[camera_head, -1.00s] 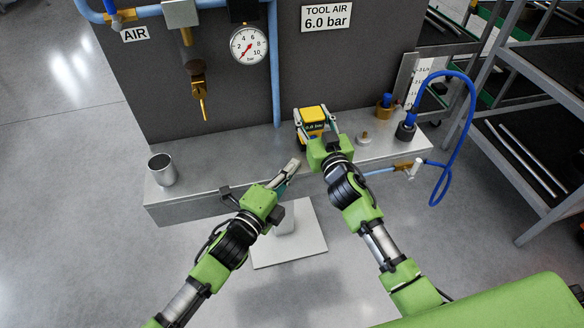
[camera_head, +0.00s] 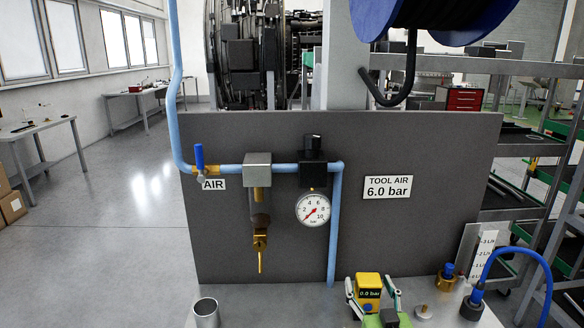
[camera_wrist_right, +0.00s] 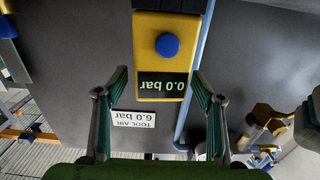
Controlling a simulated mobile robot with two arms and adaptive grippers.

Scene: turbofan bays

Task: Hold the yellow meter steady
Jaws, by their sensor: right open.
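The yellow meter (camera_head: 368,281) stands on the bench at the foot of the grey panel, its dark display reading 0.0 bar. In the right wrist view the meter (camera_wrist_right: 161,45) appears upside down, with a round blue button above the display. My right gripper (camera_head: 372,287) is open, with one finger on each side of the meter. In the right wrist view the fingertips of the right gripper (camera_wrist_right: 159,74) flank the meter's display end; whether they touch it I cannot tell.
A metal cup (camera_head: 206,313) stands at the bench's left. Right of the meter are a small round fitting (camera_head: 423,311), a brass and blue fitting (camera_head: 446,278) and a blue hose (camera_head: 520,252). A dial gauge (camera_head: 313,209) and brass valve (camera_head: 260,240) are on the panel.

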